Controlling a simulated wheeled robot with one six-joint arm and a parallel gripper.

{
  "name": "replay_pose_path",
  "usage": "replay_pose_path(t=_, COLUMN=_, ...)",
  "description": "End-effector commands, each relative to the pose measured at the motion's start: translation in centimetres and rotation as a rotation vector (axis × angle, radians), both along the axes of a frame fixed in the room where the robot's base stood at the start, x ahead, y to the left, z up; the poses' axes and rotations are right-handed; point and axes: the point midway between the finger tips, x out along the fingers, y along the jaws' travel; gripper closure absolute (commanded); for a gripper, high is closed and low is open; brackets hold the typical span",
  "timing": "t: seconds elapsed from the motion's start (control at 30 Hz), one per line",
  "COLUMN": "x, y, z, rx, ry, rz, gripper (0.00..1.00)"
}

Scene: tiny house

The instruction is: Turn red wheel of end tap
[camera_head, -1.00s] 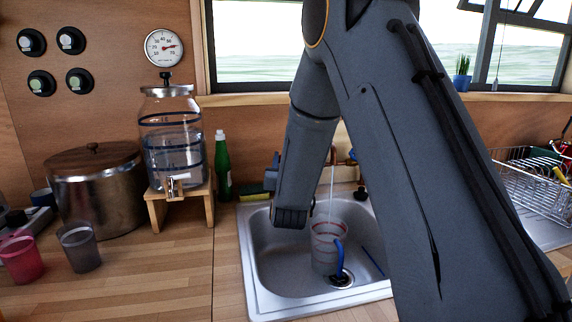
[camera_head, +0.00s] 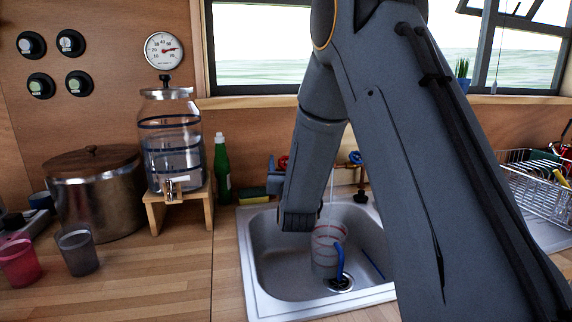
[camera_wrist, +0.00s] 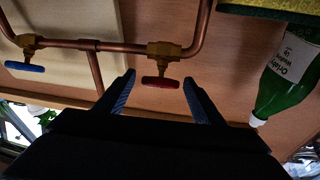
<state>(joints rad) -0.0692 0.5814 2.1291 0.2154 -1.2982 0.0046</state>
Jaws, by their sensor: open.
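The red wheel (camera_wrist: 160,82) hangs from a brass valve (camera_wrist: 165,50) on the copper pipe in the wrist view, which looks upside down. It also shows in the head view (camera_head: 284,162), just left of my arm. My gripper (camera_wrist: 159,79) is open, with one dark finger on each side of the red wheel in the picture. I cannot tell whether the fingers touch the wheel or how deep it sits between them. Part of the gripper shows left of my arm in the head view.
A blue wheel (camera_wrist: 25,66) is on the same pipe. A green bottle (camera_head: 221,167) and a sponge (camera_head: 254,195) stand near the tap. A clear jug (camera_head: 325,262) stands in the sink (camera_head: 262,262) under a thin water stream. A dish rack (camera_head: 535,190) is on the right.

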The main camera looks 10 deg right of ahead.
Motion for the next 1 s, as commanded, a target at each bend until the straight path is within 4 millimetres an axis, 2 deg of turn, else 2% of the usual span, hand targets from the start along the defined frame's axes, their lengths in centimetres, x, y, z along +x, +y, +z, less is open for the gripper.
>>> replay_pose_path(t=0.2, x=-0.8, y=0.1, z=-0.2, rx=0.0, ry=0.001, rz=0.0, gripper=0.38)
replay_pose_path(t=0.5, x=-5.4, y=0.8, z=-0.9, rx=0.0, ry=0.001, rz=0.0, gripper=0.38)
replay_pose_path(t=0.63, x=-6.9, y=1.0, z=-1.1, rx=0.0, ry=0.001, rz=0.001, gripper=0.38)
replay_pose_path(t=0.8, x=-7.7, y=1.1, z=-1.2, rx=0.0, ry=0.0, rz=0.001, gripper=0.38)
replay_pose_path(t=1.0, x=-7.7, y=1.1, z=-1.2, rx=0.0, ry=0.0, rz=0.0, gripper=0.38)
